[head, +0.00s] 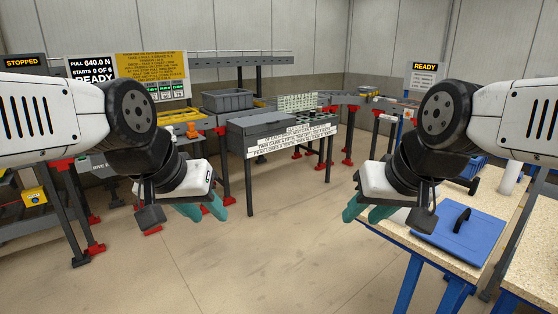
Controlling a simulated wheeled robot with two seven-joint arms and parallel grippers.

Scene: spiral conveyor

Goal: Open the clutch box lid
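A blue flat panel with a black arched handle (459,235) lies on the right-hand bench; it looks like a lid, but I cannot read any label naming it the clutch box lid. A dark grey box (262,120) with a flat closed top and white text labels stands on legs mid-scene. My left gripper (204,212) has teal fingers spread apart, empty, in the air in front of the conveyor. My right gripper (366,214) also has its teal fingers apart and is empty, left of the blue panel and near the bench's left edge.
The right bench (487,205) has a speckled top and blue legs; a white cylinder (511,177) stands at its back. A grey bin (227,100) sits on the conveyor. A yellow device (36,197) is at far left. The floor (280,225) between is clear.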

